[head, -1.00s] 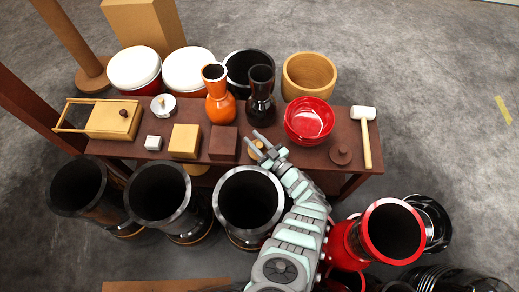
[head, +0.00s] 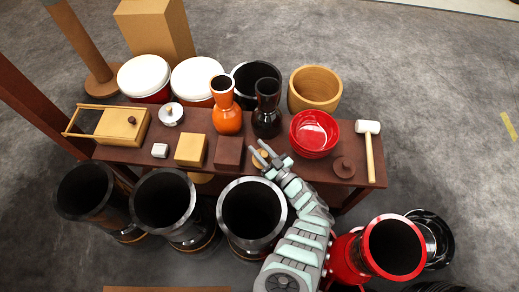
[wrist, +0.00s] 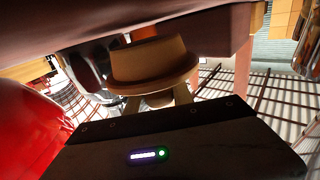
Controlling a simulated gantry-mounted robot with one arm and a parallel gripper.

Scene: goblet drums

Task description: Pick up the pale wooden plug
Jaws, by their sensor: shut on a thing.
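The pale wooden plug (head: 261,160) is at the front edge of the dark brown table, right of a dark brown block, and mostly covered by my fingers in the head view. My gripper (head: 260,153) reaches in from the lower right and is shut on it. In the wrist view the plug (wrist: 152,64) shows as a tan stepped round piece with a wider flange, held between my fingers (wrist: 155,98). I cannot tell whether it touches the table.
The dark block (head: 229,152) is close on the left. A red bowl (head: 314,134), brown lid (head: 343,167) and white-headed mallet (head: 369,150) are to the right. An orange drum (head: 227,118) and a dark drum (head: 267,120) stand behind. Large black drums (head: 250,212) stand in front.

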